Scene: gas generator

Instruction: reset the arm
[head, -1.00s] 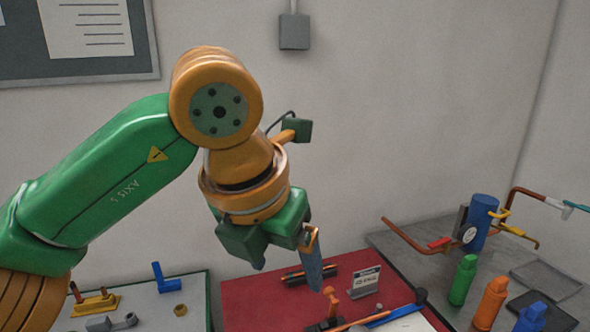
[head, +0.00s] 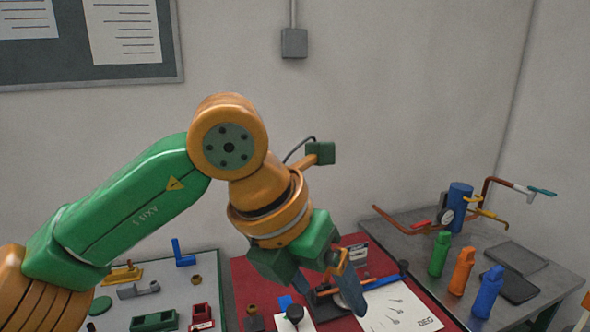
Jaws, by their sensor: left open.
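My left arm (head: 140,205) is green and orange and comes in from the left. Its left gripper (head: 325,300) points down over the red mat (head: 250,275), with its two dark fingers spread apart and nothing between them. The fingers hide part of the mat and some of the items there. How far the fingertips are above the mat is hard to tell. My right gripper is out of view.
Small parts lie on a pale board (head: 207,266) at left. White paper (head: 400,308) lies on the mat.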

